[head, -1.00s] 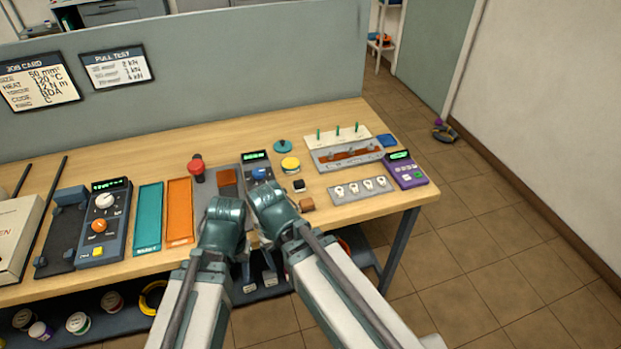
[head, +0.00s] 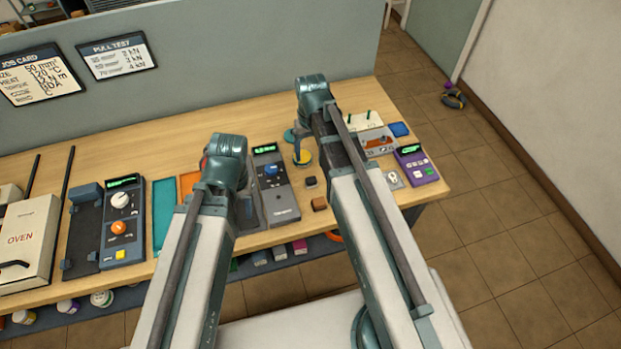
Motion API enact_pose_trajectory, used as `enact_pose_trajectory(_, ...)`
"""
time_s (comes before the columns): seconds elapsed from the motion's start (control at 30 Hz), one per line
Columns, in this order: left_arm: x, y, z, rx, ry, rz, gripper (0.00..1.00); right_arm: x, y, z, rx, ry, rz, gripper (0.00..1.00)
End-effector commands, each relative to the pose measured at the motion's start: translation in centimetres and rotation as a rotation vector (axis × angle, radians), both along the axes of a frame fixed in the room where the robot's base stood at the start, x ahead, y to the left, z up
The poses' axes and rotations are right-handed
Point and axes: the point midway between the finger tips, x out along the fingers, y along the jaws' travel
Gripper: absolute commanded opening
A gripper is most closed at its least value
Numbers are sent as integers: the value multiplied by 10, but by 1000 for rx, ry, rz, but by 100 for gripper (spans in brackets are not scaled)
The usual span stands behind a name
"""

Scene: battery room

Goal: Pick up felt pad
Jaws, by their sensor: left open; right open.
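No thing is labelled as the felt pad, and I cannot tell for sure which one it is. A teal disc (head: 289,135) lies near the bench middle, partly hidden by my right gripper. A round yellow piece (head: 303,158) is beside it, also partly covered. My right gripper (head: 298,150) is open, pointing down over the disc and yellow piece, and seems to hold nothing. My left gripper (head: 240,190) is open by the grey press device, its fingers mostly hidden by its arm.
A grey meter (head: 272,185), a small black cube (head: 311,182) and a brown cube (head: 319,203) stand between my arms. A teal tray (head: 164,210) and an oven (head: 25,235) are at left.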

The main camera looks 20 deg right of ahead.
Motion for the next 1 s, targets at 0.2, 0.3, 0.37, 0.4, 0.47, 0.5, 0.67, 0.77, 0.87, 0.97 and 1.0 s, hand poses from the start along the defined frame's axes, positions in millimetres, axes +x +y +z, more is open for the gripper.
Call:
enact_pose_trajectory(0.2, 0, 0, -27, 0, 0, 0, 50, 0, 0, -27, 0, 0, 1, 80)
enact_pose_trajectory(0.3, 0, 0, -42, 0, 0, 0, 50, 0, 0, -42, 0, 0, 1, 80)
enact_pose_trajectory(0.37, 0, 0, -51, 0, 0, 1, 50, 0, 0, -51, 0, 0, 1, 80)
enact_pose_trajectory(0.4, 0, 0, -56, 0, 0, 1, 50, 0, 0, -56, 0, 0, 1, 80)
enact_pose_trajectory(0.47, 0, 0, -65, 0, 0, 1, 50, 0, 0, -65, 0, 0, 1, 80)
enact_pose_trajectory(0.5, 0, 0, -71, 0, 0, 1, 50, 0, 0, -71, 0, 0, 1, 80)
enact_pose_trajectory(0.67, 0, 0, -84, 0, 0, 2, 50, 0, 0, -84, 0, 0, 1, 80)
enact_pose_trajectory(0.77, 0, 0, -85, 0, 0, 2, 50, 0, 0, -85, 0, 0, 1, 80)
enact_pose_trajectory(0.87, 0, 0, -84, 0, 0, 2, 50, 0, 0, -84, 0, 0, 1, 80)
enact_pose_trajectory(0.97, 0, 0, -88, 0, 0, 2, 50, 1, 0, -88, 0, 0, 1, 80)
enact_pose_trajectory(1.0, 0, 0, -91, 0, 0, 2, 50, 1, 0, -90, 0, 0, 1, 80)
